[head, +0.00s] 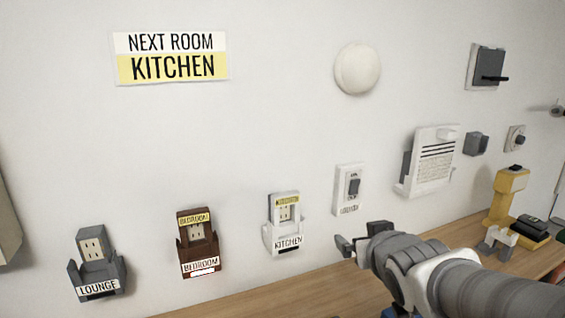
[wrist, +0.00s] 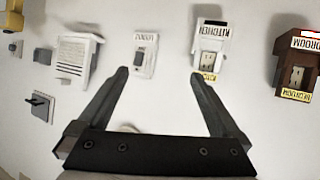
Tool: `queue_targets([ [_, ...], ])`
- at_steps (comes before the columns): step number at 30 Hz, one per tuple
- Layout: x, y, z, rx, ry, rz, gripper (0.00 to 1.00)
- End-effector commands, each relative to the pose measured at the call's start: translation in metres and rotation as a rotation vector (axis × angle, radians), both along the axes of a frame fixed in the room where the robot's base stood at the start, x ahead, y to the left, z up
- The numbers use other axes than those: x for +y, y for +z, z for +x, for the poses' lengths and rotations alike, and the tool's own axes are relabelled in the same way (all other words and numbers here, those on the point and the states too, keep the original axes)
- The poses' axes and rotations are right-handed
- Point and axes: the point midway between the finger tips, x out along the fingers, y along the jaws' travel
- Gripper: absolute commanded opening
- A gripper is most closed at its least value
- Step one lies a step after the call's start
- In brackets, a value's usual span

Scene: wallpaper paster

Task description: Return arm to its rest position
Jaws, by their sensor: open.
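My gripper (head: 360,238) is open and empty at the lower right of centre in the head view, in front of the wall and apart from it. My arm reaches in from the lower right corner. In the wrist view, my gripper's two fingers (wrist: 160,75) are spread wide with only bare wall between their lower parts. The white switch plate (head: 348,188) is above the gripper in the head view, and the switch plate also shows beyond the fingertips in the wrist view (wrist: 145,54). My arm hides part of the wooden counter (head: 235,300).
Wall holders labelled LOUNGE (head: 98,262), BEDROOM (head: 199,245) and KITCHEN (head: 283,222) are left of my gripper. A yellow stand (head: 506,195) and dark device (head: 527,229) are behind my arm. A sign reads NEXT ROOM KITCHEN (head: 172,57).

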Motion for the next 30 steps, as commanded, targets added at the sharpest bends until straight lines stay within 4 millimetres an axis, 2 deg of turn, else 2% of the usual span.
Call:
queue_targets([
  [1,-0.003,0.011,-0.011,0.038,-0.023,-0.003,1.0],
  [8,-0.011,0.019,-0.072,0.261,-0.099,0.016,1.0],
  [15,-0.001,0.026,-0.142,0.49,-0.101,0.068,1.0],
  [18,0.005,0.028,-0.164,0.559,-0.088,0.084,1.0],
  [23,0.01,0.028,-0.182,0.617,-0.074,0.099,1.0],
  [30,0.011,0.026,-0.185,0.626,-0.072,0.1,1.0],
])
